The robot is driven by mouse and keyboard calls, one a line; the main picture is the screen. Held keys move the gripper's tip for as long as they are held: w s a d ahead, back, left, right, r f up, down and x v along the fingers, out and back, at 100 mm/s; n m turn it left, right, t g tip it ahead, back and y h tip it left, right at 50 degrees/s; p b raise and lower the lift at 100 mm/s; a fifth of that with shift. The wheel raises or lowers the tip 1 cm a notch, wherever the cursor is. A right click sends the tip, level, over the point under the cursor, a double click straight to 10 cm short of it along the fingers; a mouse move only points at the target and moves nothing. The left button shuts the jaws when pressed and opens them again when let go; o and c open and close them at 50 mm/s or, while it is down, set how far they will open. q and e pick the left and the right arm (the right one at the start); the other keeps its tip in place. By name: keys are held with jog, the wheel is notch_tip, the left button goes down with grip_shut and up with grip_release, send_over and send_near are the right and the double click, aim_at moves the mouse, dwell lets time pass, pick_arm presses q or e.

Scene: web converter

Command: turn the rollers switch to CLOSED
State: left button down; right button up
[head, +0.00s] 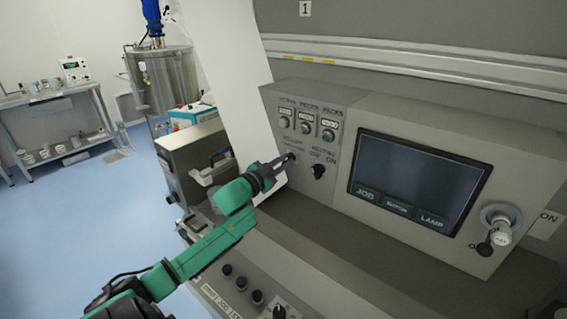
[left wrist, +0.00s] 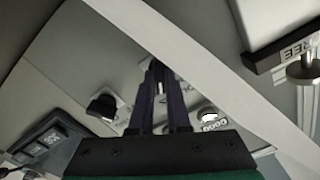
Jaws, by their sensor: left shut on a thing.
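My left gripper (head: 288,160) reaches the left part of the grey control panel (head: 350,110), its dark fingers pointing at the panel face. It is shut on the rollers switch, which sits just below a small two-line label (head: 292,145) too small to read fully. The fingers hide most of this switch. In the left wrist view the closed dark fingers (left wrist: 157,85) meet a small pale piece between their tips. Which way the switch points cannot be told. My right gripper is in neither view.
A black heating-type knob (head: 319,171) marked OFF and ON is close to the right of the fingers. A dark screen (head: 418,180) and a rotary switch (head: 497,225) are further right. A white slanted panel (head: 228,70) stands left.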

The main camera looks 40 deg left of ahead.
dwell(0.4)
pick_arm(q)
jog(key=c, duration=0.9)
grip_release()
jog(key=s+b, duration=0.2)
jog(key=s, duration=1.2)
jog(key=shift+s+d, duration=0.2)
